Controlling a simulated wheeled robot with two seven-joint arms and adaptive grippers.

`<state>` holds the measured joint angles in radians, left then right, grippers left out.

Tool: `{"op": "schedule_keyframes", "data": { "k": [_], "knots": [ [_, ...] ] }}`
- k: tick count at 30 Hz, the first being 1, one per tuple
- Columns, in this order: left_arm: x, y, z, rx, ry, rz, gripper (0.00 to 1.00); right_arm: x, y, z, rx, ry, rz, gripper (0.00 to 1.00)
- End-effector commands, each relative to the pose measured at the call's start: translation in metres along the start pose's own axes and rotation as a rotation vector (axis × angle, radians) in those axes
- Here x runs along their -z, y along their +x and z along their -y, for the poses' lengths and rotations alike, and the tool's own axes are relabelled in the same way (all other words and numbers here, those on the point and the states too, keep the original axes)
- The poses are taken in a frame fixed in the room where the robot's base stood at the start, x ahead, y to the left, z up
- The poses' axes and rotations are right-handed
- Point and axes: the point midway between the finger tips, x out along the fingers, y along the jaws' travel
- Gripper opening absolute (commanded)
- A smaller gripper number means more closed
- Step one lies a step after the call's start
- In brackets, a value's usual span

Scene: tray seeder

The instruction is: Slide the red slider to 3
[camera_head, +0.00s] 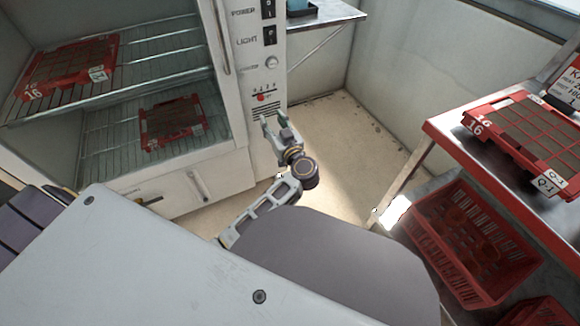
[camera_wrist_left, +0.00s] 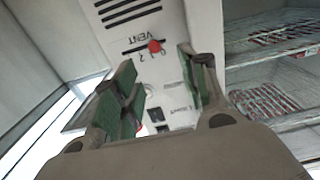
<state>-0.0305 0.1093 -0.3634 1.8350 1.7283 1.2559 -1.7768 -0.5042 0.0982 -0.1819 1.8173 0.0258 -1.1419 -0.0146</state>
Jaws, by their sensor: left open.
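The red slider (camera_head: 261,98) is a small red knob in a short horizontal slot on the white control panel (camera_head: 262,75) of the cabinet. It also shows in the left wrist view (camera_wrist_left: 154,46), beside small digits and the word VENT, with the picture upside down. Its exact number is too small to read surely. My left gripper (camera_head: 273,122) is open and empty, just below the slider in the head view. In the left wrist view its green-padded fingers (camera_wrist_left: 160,75) stand apart with the panel beyond them. They look clear of the slider. My right gripper is not in view.
Above the slider are a knob (camera_head: 271,62) and the LIGHT (camera_head: 270,35) and POWER (camera_head: 268,8) switches. Vent slots lie just below it. The cabinet at left holds red trays (camera_head: 200,113) on wire shelves. A red-edged table (camera_head: 437,130) and red crate (camera_head: 432,238) stand at right.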

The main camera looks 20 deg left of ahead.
Motion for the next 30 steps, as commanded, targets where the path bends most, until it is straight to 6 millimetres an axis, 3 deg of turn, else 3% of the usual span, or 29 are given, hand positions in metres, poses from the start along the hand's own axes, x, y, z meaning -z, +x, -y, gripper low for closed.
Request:
{"op": "schedule_keyframes", "data": {
  "k": [2,30],
  "knots": [
    [0.001,-0.010,0.001,0.000,0.001,0.003,0.43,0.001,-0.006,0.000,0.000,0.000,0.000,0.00],
    [-0.014,-0.005,-0.027,-0.214,0.051,-0.167,0.43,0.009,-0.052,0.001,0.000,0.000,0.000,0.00]
  ]
}}
